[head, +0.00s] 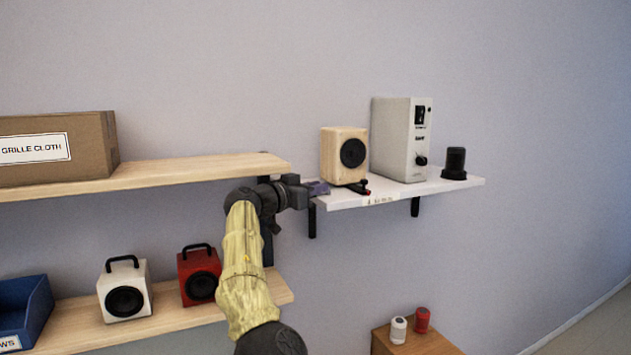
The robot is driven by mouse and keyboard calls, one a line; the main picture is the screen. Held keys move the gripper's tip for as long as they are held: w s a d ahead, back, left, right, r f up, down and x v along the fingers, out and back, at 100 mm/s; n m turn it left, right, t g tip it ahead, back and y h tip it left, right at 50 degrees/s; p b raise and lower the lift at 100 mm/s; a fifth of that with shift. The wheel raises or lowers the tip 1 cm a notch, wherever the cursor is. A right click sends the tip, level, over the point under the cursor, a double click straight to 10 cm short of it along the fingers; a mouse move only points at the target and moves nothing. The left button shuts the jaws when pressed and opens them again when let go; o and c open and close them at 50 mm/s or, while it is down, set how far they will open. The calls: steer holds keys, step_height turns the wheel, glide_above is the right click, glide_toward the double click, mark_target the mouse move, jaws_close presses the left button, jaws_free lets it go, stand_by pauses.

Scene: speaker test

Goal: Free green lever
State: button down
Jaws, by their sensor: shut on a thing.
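My gripper (318,188) is at the left end of the white shelf (433,188), left of and a little below a pale wooden speaker (333,158). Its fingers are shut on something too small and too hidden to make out. I see no green lever in this view; the gripper may cover it.
A grey amplifier box (393,140) and a black cylinder (455,163) stand farther right on the shelf. A wooden shelf (215,166) with a cardboard box (60,175) is at left. Below are a white speaker (140,270), a red speaker (188,265) and a blue bin (38,315).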

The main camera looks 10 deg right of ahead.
stand_by(0.3)
steer(key=c, duration=1.4)
jaws_free()
steer(key=shift+w, duration=0.1)
steer(key=shift+c, duration=0.2)
steer(key=shift+a, duration=0.1)
steer(key=shift+s+a+f, duration=0.1)
steer(key=shift+s+a, duration=0.1)
steer(key=shift+s, duration=0.05)
steer(key=b+v, duration=0.5)
steer(key=v, duration=1.1)
steer(key=shift+s+a, duration=0.25)
